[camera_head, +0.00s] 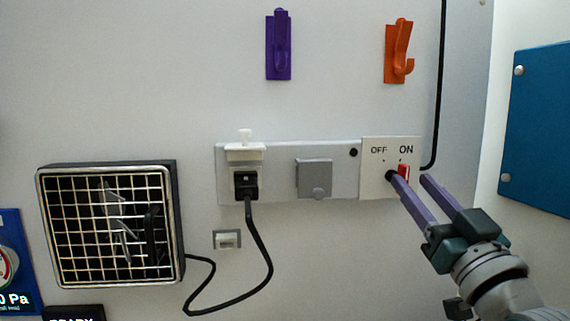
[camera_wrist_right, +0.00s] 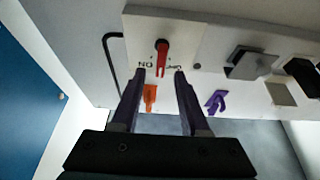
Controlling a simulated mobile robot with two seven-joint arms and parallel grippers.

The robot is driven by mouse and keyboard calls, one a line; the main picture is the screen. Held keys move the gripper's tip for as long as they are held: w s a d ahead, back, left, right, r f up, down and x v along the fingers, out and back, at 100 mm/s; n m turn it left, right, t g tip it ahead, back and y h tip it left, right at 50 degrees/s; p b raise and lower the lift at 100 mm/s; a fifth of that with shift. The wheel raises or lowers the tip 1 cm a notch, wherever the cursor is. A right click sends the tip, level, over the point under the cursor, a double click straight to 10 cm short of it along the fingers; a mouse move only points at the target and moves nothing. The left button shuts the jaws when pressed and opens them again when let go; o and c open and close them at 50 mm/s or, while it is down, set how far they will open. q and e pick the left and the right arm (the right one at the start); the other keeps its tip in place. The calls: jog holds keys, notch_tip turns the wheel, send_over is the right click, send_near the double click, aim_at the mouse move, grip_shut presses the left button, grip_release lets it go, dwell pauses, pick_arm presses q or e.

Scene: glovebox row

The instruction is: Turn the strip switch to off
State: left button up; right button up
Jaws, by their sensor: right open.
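The strip switch is a red lever (camera_head: 403,171) on a white plate (camera_head: 374,186) marked OFF on the left and ON on the right. In the head view, the red part shows below the ON label, partly hidden by a finger. In the right wrist view, the plate is upside down and the red lever (camera_wrist_right: 162,55) shows between the two labels. My right gripper (camera_head: 408,176) is open at the switch, its purple fingers on either side of the lever. I cannot tell whether either finger touches it. My left gripper is not in view.
A grey strip (camera_head: 285,192) left of the switch holds a plugged-in black plug (camera_head: 245,185) and a grey cover (camera_head: 314,178). Purple (camera_head: 278,48) and orange (camera_head: 399,52) hooks are above. A black cable (camera_head: 440,80) runs down at the right. A caged fan (camera_head: 108,225) is at left.

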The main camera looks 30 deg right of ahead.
aim_at(406, 176)
jog(key=x, duration=0.4)
jog(key=shift+w+p, duration=0.2)
jog(key=shift+p, duration=0.1)
grip_shut()
dwell(0.3)
